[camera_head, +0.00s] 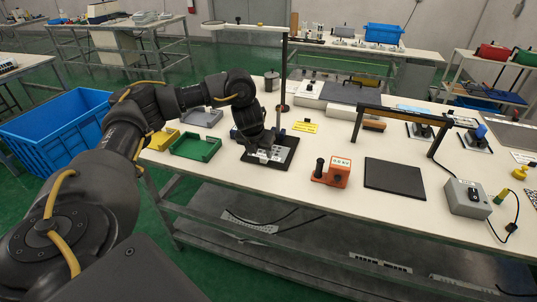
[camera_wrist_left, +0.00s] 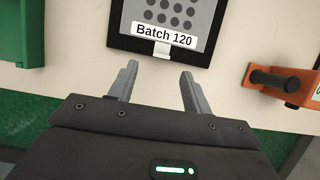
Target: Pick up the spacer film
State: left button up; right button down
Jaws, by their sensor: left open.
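A grey film with dark round dots (camera_wrist_left: 178,13) and a "Batch 120" label lies on a black plate (camera_wrist_left: 196,57) in the left wrist view. A small white tab (camera_wrist_left: 162,47) sticks out at its near edge; I cannot tell if this is the spacer film or which layer the tab belongs to. My left gripper (camera_wrist_left: 158,72) is open and empty, its fingertips just short of the plate with the tab ahead between them. In the head view, my left gripper (camera_head: 264,150) hangs over the black plate (camera_head: 284,166) and partly hides the film.
A green tray (camera_head: 196,153) stands left of the plate, and an orange device with a black handle (camera_head: 331,174) right of it. A dark flat pad (camera_head: 394,179) and a grey switch box (camera_head: 466,199) lie farther right. A thin upright post (camera_head: 284,70) stands behind.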

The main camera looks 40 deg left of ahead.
aim_at(263, 159)
pick_arm(q)
jog(key=x, duration=0.5)
jog(key=shift+w, duration=0.1)
pick_arm(e)
jog(key=shift+s+a+r, duration=0.15)
jog(key=shift+s+a, duration=0.35)
jog(key=shift+a, duration=0.25)
pick_arm(q)
jog(key=shift+c, duration=0.3)
jog(key=c, duration=0.5)
grip_shut()
pick_arm(e)
jog(key=shift+w+d, duration=0.15)
jog(key=shift+w, duration=0.1)
